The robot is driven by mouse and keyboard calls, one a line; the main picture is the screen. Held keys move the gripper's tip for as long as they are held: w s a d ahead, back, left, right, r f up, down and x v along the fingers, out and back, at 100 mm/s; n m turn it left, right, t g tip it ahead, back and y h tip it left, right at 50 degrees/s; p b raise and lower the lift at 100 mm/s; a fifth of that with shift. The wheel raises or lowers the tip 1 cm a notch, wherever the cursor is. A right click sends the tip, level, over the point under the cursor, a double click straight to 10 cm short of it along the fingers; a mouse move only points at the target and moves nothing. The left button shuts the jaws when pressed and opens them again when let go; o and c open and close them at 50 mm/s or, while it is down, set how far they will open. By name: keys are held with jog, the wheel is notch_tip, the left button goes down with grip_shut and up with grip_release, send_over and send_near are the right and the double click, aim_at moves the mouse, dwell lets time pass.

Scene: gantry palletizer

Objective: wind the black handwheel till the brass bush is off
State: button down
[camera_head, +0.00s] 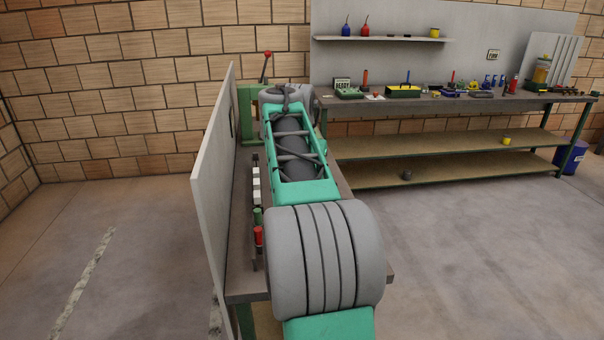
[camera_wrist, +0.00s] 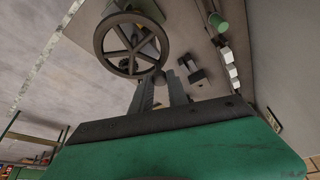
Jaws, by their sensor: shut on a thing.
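The black handwheel (camera_wrist: 104,43), a dark spoked ring, shows in the upper left of the wrist view, just beyond my fingertips. My gripper (camera_wrist: 160,80) has its two fingers at the lower edge of the wheel, around a small dark round knob (camera_wrist: 160,77) that looks like the wheel's handle. The fingers look closed on it. A yellowish part shows behind the spokes; I cannot tell whether it is the brass bush. In the head view my arm hides the wheel and the gripper.
A small grey block with a stem (camera_wrist: 196,76) stands close right of my fingers. Beyond it are white blocks (camera_wrist: 229,56) and a green cylinder (camera_wrist: 219,22). In the head view a tall grey panel (camera_head: 212,170) lines the bench's left side; a workbench (camera_head: 460,100) stands behind right.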

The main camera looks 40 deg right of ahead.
jog(key=m+p, duration=0.2)
jog(key=d+m+g+p, duration=0.1)
jog(key=p, duration=0.1)
jog(key=m+g+p, duration=0.1)
jog(key=m+p, duration=0.1)
jog(key=shift+s+d+r+m+h+p, duration=0.3)
jog(key=shift+d+r+h+p, duration=0.05)
jog(key=shift+d+h+p, duration=0.05)
jog(key=m+p, duration=0.1)
jog(key=m+g+p, duration=0.1)
jog(key=p, duration=0.1)
jog(key=shift+s+d+f+m, duration=0.1)
jog(key=shift+s+d+m, duration=0.2)
jog(key=shift+d+m, duration=0.1)
jog(key=shift+s+d+f+m+g+p, duration=0.15)
jog(key=shift+s+m+g+p, duration=0.2)
jog(key=shift+m+p, duration=0.3)
jog(key=shift+w, duration=0.1)
jog(key=c, duration=1.3)
grip_release()
jog(key=shift+f, duration=0.1)
jog(key=p+v, duration=0.1)
jog(key=v, duration=0.6)
jog(key=shift+r, duration=0.4)
